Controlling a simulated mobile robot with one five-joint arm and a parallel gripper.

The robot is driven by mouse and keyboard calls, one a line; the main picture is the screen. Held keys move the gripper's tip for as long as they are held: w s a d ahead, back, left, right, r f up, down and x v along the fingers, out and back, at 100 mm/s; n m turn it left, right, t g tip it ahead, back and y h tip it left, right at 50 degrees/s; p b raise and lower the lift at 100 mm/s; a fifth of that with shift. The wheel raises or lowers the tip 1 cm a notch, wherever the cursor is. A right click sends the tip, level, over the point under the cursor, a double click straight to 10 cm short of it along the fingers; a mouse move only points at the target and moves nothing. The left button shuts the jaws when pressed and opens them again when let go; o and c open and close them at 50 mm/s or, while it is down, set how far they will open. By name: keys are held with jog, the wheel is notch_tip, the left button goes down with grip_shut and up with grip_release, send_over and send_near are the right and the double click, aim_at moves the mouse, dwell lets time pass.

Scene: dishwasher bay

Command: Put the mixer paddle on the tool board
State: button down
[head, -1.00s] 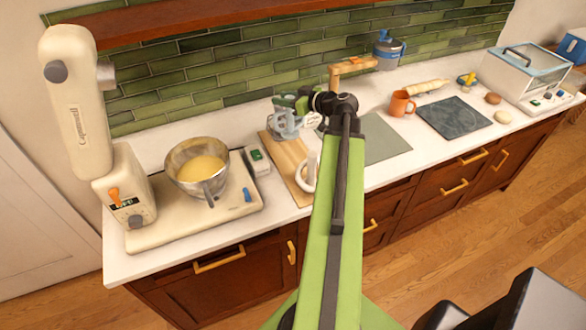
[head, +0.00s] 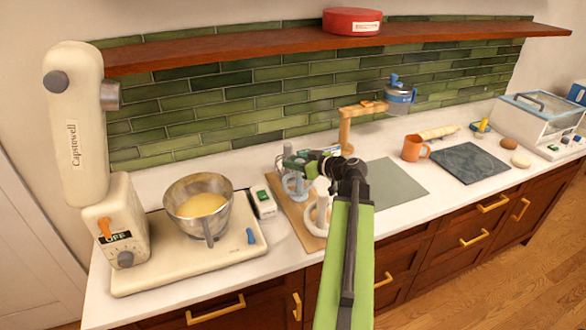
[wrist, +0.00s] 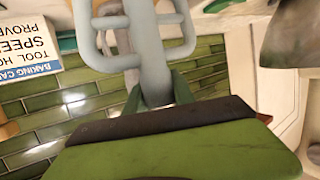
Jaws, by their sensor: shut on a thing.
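My gripper (head: 300,163) is shut on the grey mixer paddle (head: 295,186) in the head view. The paddle hangs in front of the tile wall, over the far part of the wooden tool board (head: 311,242). I cannot tell if it touches the board. In the wrist view the paddle's looped grey frame (wrist: 125,35) fills the top middle, its stem between my green fingers (wrist: 158,92). A white curved tool (head: 321,215) stands at the board, right of the paddle and partly behind my arm. My arm hides part of the board.
The stand mixer (head: 118,225) and steel bowl (head: 197,212) of yellow batter stand left. A shelf (head: 230,47) runs above.

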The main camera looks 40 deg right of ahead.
jog(key=c, duration=1.5)
grip_release()
jog(key=shift+f, duration=0.1)
jog(key=o, duration=0.4)
jog(key=shift+o, duration=0.2)
jog(key=shift+r, duration=0.35)
jog(key=p+v, duration=0.3)
jog(key=v, duration=0.9)
jog(key=shift+p, duration=0.3)
